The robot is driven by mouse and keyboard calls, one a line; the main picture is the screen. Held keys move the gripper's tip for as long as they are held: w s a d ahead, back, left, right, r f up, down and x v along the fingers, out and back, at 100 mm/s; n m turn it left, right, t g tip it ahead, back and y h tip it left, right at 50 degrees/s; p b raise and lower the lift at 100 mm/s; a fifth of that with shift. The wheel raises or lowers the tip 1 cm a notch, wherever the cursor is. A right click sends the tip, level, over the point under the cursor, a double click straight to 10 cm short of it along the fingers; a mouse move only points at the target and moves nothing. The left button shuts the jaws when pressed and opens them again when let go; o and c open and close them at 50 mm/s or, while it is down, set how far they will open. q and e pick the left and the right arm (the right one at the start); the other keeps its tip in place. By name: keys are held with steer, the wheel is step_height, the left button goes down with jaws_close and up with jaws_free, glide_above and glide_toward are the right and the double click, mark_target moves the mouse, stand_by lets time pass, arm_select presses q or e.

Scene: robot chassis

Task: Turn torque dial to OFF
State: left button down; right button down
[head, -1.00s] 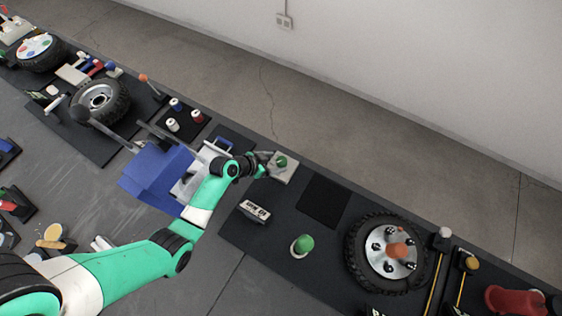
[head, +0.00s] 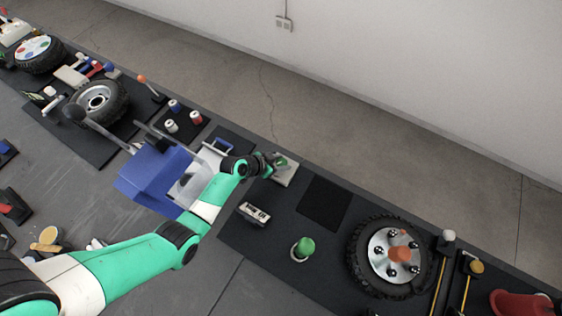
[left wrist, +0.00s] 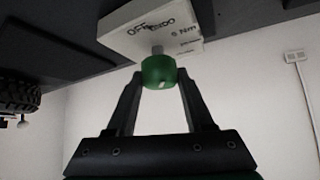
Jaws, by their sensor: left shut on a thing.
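The torque dial is a green round knob (left wrist: 158,72) on a short stem in front of a white box (left wrist: 125,30). A small pale mark shows on the knob's near side. My left gripper (left wrist: 160,80) is shut on the knob, one dark finger on each side. In the head view the white box (head: 287,177) sits on the dark bench, with my left gripper (head: 275,163) over it, partly hiding the dial. My right gripper is not in view.
A black square pad (head: 325,203), a small lettered box (head: 254,214) and a green-topped knob (head: 305,248) lie nearby. A blue block (head: 150,178) is left of my forearm. The wall side behind the box is clear.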

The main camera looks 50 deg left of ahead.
arm_select(q)
steer(key=shift+d+r+n+y+p, duration=0.1)
steer(key=shift+r+n+y+p, duration=0.05)
steer(key=shift+n+y+p, duration=1.15)
steer(key=shift+n+p, duration=0.2)
steer(key=shift+n, duration=0.2)
steer(key=shift+w+n+y, duration=0.1)
steer(key=shift+n+y, duration=0.2)
steer(key=shift+f+n+g+y+b, duration=0.3)
steer(key=shift+n+y+b, duration=0.35)
steer(key=shift+n, duration=0.35)
steer(key=shift+r+n+y+b, duration=0.1)
steer(key=shift+n+y+b, duration=0.3)
steer(key=shift+n, duration=0.2)
